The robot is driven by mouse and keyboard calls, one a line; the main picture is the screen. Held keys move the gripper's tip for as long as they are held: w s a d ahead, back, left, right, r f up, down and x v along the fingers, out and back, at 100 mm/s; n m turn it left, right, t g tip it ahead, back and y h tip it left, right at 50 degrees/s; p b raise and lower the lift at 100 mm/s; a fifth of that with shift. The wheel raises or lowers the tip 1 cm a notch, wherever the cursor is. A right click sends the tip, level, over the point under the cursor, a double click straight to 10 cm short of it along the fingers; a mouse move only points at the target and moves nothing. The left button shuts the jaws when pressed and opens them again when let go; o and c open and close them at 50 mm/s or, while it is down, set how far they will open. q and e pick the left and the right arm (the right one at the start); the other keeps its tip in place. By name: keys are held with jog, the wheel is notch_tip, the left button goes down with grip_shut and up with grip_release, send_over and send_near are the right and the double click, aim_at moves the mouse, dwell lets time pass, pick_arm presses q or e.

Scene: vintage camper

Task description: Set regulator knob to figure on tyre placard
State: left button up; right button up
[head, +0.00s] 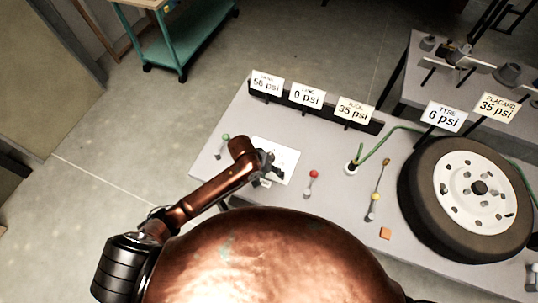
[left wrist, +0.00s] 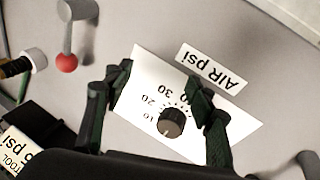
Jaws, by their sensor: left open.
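The tyre placard (head: 497,106) reads 35 psi and stands behind the tyre at the right of the head view. The regulator knob (left wrist: 172,123) is a dark round knob on a white dial plate (left wrist: 145,80) with figures 10, 20 and 30. I cannot tell surely which figure it points at. The plate also shows in the head view (head: 288,158), partly hidden by my left gripper (head: 268,168). In the left wrist view my left gripper (left wrist: 160,80) is open and empty, its fingers apart over the plate, with the knob between and below them. My right gripper is not in view.
Other signs read 56 psi (head: 266,83), 0 psi (head: 307,95), 35 psi (head: 354,110) and 6 psi (head: 443,117). A red-balled lever (head: 313,175) and a green-balled lever (head: 225,138) flank the plate. The tyre (head: 420,190) fills the table's right side.

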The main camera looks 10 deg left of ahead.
pick_arm(q)
jog(key=w, duration=0.1)
jog(key=w+r+n+y, duration=0.1)
jog(key=w, duration=0.1)
jog(key=w+r+n+g, duration=0.1)
jog(key=w, duration=0.1)
jog(key=shift+w+y, duration=0.1)
jog(key=shift+y, duration=0.3)
jog(key=w+a+n, duration=0.1)
jog(key=w+a+r+n+y, duration=0.1)
jog(key=w, duration=0.1)
jog(key=w+a+r, duration=0.1)
jog(key=shift+w+r+n+g+y, duration=0.2)
jog(key=shift+r+n+g+y, duration=0.1)
jog(key=shift+n, duration=0.1)
notch_tip(320, 180, down, 8)
jog(key=shift+w+d+r+b, duration=0.1)
jog(key=shift+r+b, duration=0.1)
jog(key=shift+b, duration=0.15)
jog(key=c, duration=1.2)
jog(key=shift+o, duration=0.2)
